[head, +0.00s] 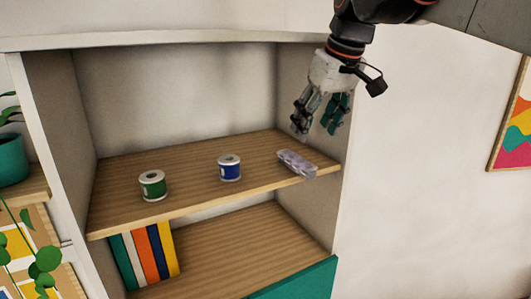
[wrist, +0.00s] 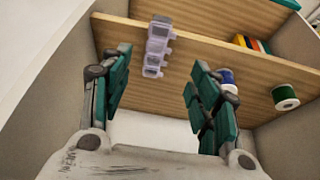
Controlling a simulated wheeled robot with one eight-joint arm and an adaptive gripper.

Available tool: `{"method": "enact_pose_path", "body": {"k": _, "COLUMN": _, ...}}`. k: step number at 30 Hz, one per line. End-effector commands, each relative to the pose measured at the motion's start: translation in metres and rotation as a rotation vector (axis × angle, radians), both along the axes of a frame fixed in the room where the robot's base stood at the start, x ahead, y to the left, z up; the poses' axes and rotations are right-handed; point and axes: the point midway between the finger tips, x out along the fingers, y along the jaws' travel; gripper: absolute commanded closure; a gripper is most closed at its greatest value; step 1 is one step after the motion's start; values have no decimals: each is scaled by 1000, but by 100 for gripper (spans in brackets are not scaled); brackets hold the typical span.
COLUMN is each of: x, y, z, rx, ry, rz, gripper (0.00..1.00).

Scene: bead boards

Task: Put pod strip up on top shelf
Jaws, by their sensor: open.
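The pod strip (head: 297,163) is a translucent, pale purple row of small compartments. It lies on the wooden top shelf (head: 195,201), near the right end and close to the front edge. The strip also shows in the wrist view (wrist: 157,46), above the gap between the fingers. My gripper (head: 318,124) is open and empty, above the strip and apart from it. Its teal-padded fingers stand wide apart in the wrist view (wrist: 153,95).
A blue spool (head: 229,168) and a green spool (head: 152,186) stand left of the strip on the same shelf. Several coloured books (head: 145,256) stand on the lower shelf. The cabinet's right side wall (head: 312,215) is close to the strip.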

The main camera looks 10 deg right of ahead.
Motion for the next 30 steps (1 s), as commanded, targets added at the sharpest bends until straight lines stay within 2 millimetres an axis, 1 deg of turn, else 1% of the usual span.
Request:
{"method": "enact_pose_path", "body": {"k": 2, "x": -13, "y": 2, "z": -17, "rx": -1, "ry": -13, "rz": -19, "gripper": 44}}
{"method": "enact_pose_path", "body": {"k": 5, "x": -37, "y": 5, "z": -51, "rx": 0, "ry": -41, "rz": -64, "gripper": 44}}
{"method": "enact_pose_path", "body": {"k": 6, "x": -49, "y": 6, "z": -68, "rx": 1, "ry": -55, "rz": -85, "gripper": 44}}
{"method": "enact_pose_path", "body": {"k": 8, "x": -67, "y": 8, "z": -95, "rx": 2, "ry": -76, "rz": -114, "gripper": 44}}
{"method": "enact_pose_path", "body": {"k": 9, "x": -79, "y": 9, "z": -113, "rx": 6, "ry": -91, "rz": -135, "gripper": 44}}
{"method": "enact_pose_path", "body": {"k": 11, "x": -97, "y": 10, "z": -141, "rx": 9, "ry": -113, "rz": -164, "gripper": 44}}
{"method": "enact_pose_path", "body": {"k": 12, "x": -109, "y": 10, "z": -160, "rx": 13, "ry": -127, "rz": -182, "gripper": 44}}
{"method": "enact_pose_path", "body": {"k": 14, "x": -126, "y": 11, "z": -188, "rx": 19, "ry": -148, "rz": -208, "gripper": 44}}
{"method": "enact_pose_path", "body": {"k": 15, "x": -137, "y": 12, "z": -204, "rx": 23, "ry": -160, "rz": -223, "gripper": 44}}
{"method": "enact_pose_path", "body": {"k": 18, "x": -159, "y": 12, "z": -240, "rx": 34, "ry": -187, "rz": -255, "gripper": 44}}
{"method": "enact_pose_path", "body": {"k": 21, "x": -172, "y": 12, "z": -263, "rx": 40, "ry": -206, "rz": -275, "gripper": 44}}
{"method": "enact_pose_path", "body": {"k": 24, "x": -179, "y": 12, "z": -274, "rx": 43, "ry": -214, "rz": -286, "gripper": 44}}
{"method": "enact_pose_path", "body": {"k": 30, "x": -180, "y": 12, "z": -276, "rx": 45, "ry": -217, "rz": -289, "gripper": 44}}
